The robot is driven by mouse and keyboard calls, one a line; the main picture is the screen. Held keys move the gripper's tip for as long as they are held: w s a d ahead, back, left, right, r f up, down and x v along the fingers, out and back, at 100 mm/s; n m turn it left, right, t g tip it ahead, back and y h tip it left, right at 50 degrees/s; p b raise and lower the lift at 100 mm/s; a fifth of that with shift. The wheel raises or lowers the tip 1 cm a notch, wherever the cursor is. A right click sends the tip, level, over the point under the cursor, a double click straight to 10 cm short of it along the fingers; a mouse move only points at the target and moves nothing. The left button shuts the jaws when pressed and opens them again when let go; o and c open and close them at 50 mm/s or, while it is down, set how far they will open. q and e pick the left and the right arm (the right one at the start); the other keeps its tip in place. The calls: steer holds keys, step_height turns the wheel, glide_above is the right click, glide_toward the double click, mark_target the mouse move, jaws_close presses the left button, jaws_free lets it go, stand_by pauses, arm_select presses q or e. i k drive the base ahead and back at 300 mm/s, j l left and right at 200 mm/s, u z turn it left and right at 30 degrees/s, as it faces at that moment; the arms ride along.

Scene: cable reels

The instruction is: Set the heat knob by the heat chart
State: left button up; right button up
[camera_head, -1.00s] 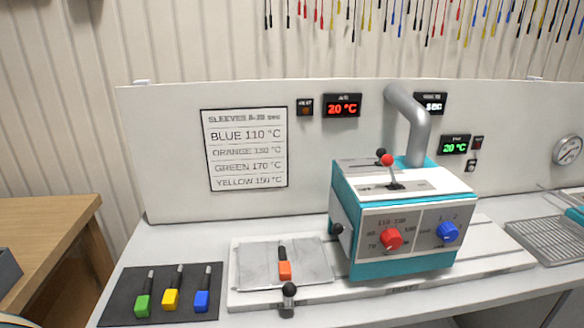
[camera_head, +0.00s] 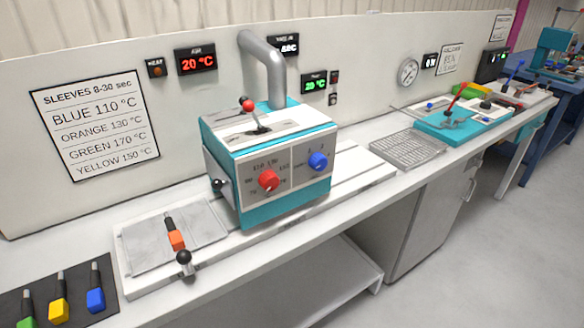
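The red heat knob (camera_head: 268,181) is on the front of the teal and white heater box (camera_head: 268,212), left of a blue knob (camera_head: 318,162). Numbers are printed around the red knob, but its exact setting is too small to tell. The heat chart (camera_head: 95,128) on the back panel reads blue 110, orange 130, green 170 and yellow 150 °C. An orange-ended piece (camera_head: 176,238) lies on the metal plate left of the heater. Neither of my grippers is in view.
A red display (camera_head: 197,61) and a green display (camera_head: 315,85) both read 20 °C. A dark mat (camera_head: 78,304) at front left holds green, yellow and blue pieces. A wire rack (camera_head: 408,148) and teal fixture (camera_head: 462,122) stand to the right. Floor at right is clear.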

mark_target(270, 182)
steer(key=i+l+u, duration=0.1)
steer(key=u, duration=0.25)
steer(key=l+u, duration=0.4)
steer(key=i+l+u, duration=0.2)
steer(key=l, duration=0.25)
steer(key=k+l+u, duration=0.15)
steer(key=l, duration=0.35)
steer(key=i, duration=0.1)
